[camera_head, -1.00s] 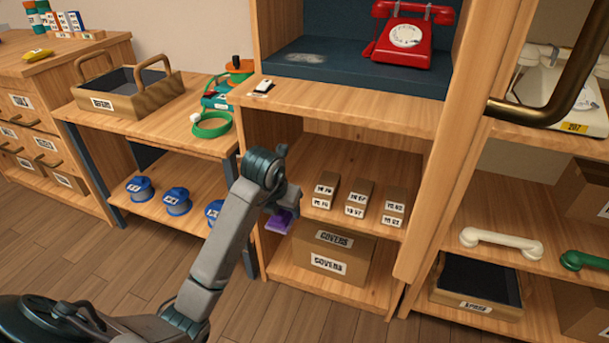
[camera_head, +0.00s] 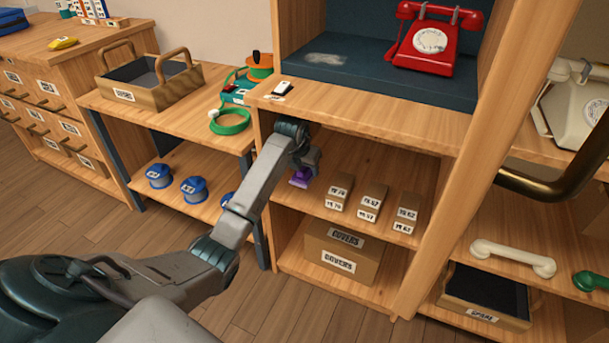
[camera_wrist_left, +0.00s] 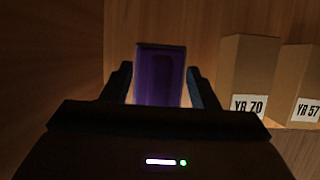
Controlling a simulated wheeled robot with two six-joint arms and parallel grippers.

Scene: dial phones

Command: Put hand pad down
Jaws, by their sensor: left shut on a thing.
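The hand pad (camera_head: 301,178) is a small purple block. My left gripper (camera_head: 304,168) is shut on it, inside the left end of the middle shelf bay (camera_head: 318,200), beside the small labelled boxes. In the left wrist view the purple pad (camera_wrist_left: 160,75) stands upright between the two dark fingers of my gripper (camera_wrist_left: 160,88). Whether the pad touches the shelf board is hard to tell, since its lower part is hidden by the gripper. My right gripper is not in view.
Several small brown boxes (camera_head: 371,196) stand just right of the pad; one labelled YR 70 (camera_wrist_left: 249,72) is close in the wrist view. A covers box (camera_head: 343,250) sits on the shelf below. A red dial phone (camera_head: 426,42) stands above. A wooden post (camera_head: 492,150) bounds the right.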

